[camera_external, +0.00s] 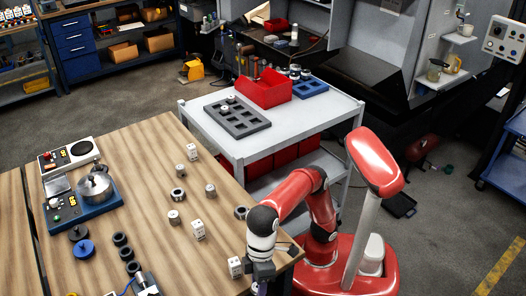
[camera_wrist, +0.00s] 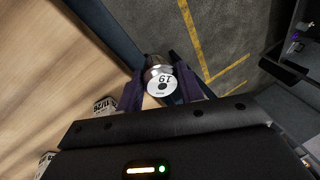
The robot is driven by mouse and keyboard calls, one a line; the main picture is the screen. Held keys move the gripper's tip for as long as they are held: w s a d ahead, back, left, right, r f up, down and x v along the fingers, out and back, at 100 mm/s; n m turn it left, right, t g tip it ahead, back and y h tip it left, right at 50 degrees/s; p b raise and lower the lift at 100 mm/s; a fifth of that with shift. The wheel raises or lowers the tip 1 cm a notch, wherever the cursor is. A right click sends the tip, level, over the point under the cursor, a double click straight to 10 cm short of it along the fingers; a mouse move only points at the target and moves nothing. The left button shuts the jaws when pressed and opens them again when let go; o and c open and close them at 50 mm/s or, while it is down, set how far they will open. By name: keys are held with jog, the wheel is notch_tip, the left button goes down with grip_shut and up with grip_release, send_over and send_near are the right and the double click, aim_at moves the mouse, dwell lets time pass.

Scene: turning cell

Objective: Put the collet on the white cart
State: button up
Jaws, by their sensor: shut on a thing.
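My gripper (camera_external: 262,285) is low over the front right edge of the wooden table in the external view. In the wrist view my gripper (camera_wrist: 160,68) is shut on the collet (camera_wrist: 162,88), a metal piece with a white round face marked 19. The collet cannot be made out in the external view. The white cart (camera_external: 350,104) stands behind the table, beyond my arm. It carries a grey tray with square pockets (camera_external: 262,124), a red bin (camera_external: 265,92) and a blue rack (camera_external: 311,91).
The wooden table (camera_external: 130,150) holds several small metal parts (camera_external: 210,190) and white marked blocks (camera_external: 198,230). A blue device with a steel pot (camera_external: 95,185) stands at its left. The cart's top has bare room at right and front.

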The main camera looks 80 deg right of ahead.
jog(key=w+d+r+m, duration=0.1)
jog(key=d, duration=0.1)
jog(key=w+d+r+m+t, duration=0.1)
jog(key=w+d+r, duration=0.1)
jog(key=w+d+r+m, duration=0.1)
jog(key=d+m, duration=0.1)
jog(key=d, duration=0.1)
jog(key=shift+w+r, duration=0.15)
jog(key=shift+w, duration=0.05)
jog(key=w+d+r+m+t, duration=0.1)
jog(key=d+r+m, duration=0.1)
jog(key=d, duration=0.3)
jog(key=w+d+r+m+h, duration=0.1)
jog(key=w+d+r+m, duration=0.1)
jog(key=d, duration=0.3)
jog(key=shift+r+m+t, duration=0.4)
jog(key=shift+r+m, duration=0.25)
jog(key=shift+m, duration=0.25)
jog(key=shift+f, duration=0.1)
notch_tip(320, 180, down, 9)
jog(key=shift+f+b, duration=0.2)
jog(key=shift+b, duration=0.7)
jog(key=o, duration=1.3)
jog(key=shift+c, duration=0.2)
jog(key=shift+f, duration=0.15)
